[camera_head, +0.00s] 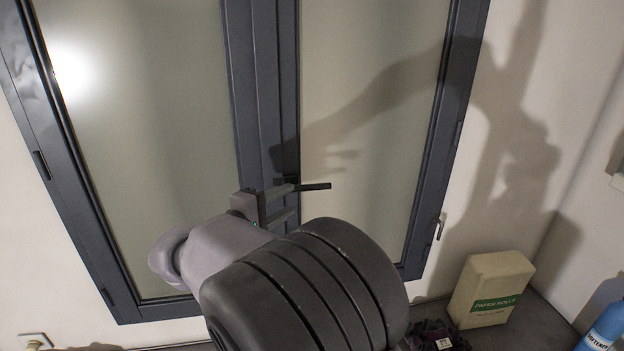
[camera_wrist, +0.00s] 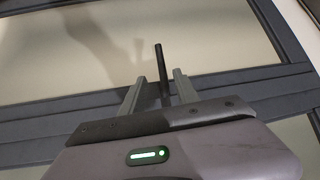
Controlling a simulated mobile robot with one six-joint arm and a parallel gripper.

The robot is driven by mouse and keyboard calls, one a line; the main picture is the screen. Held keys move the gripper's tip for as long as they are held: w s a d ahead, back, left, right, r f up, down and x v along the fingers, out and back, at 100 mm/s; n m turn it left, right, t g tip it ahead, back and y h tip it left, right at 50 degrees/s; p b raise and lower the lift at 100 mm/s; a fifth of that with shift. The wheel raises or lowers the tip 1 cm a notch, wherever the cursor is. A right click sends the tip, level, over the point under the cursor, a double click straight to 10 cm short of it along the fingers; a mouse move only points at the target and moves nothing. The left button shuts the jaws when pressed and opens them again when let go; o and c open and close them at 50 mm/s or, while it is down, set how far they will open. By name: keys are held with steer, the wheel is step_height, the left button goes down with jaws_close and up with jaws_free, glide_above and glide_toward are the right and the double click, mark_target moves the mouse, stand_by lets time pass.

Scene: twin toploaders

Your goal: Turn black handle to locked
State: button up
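The black handle (camera_head: 316,186) sits on the dark middle post of the window and points right, about level, in the head view. In the wrist view the black handle (camera_wrist: 158,58) stands up between my two fingers and reaches past their tips. My gripper (camera_head: 292,199) is at the handle, with its fingers pointing right. In the wrist view my gripper (camera_wrist: 160,76) is open, with a gap showing on each side of the handle. The handle's pivot is partly hidden behind my gripper.
The dark-framed window (camera_head: 455,100) has two frosted panes. A paper rolls box (camera_head: 490,288) and a blue bottle (camera_head: 606,325) stand at the lower right. My arm's shadow falls across the right pane and wall.

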mark_target(311, 188)
steer(key=p+x, duration=0.1)
steer(key=x, duration=0.8)
steer(key=shift+w+d+f, duration=0.15)
steer(key=shift+d, duration=0.25)
steer(key=shift+w+p, duration=0.15)
steer(key=shift+p, duration=0.3)
steer(key=shift+x, duration=1)
steer(key=shift+s+a, duration=0.2)
steer(key=shift+s, duration=0.1)
steer(key=c, duration=0.3)
jaws_close()
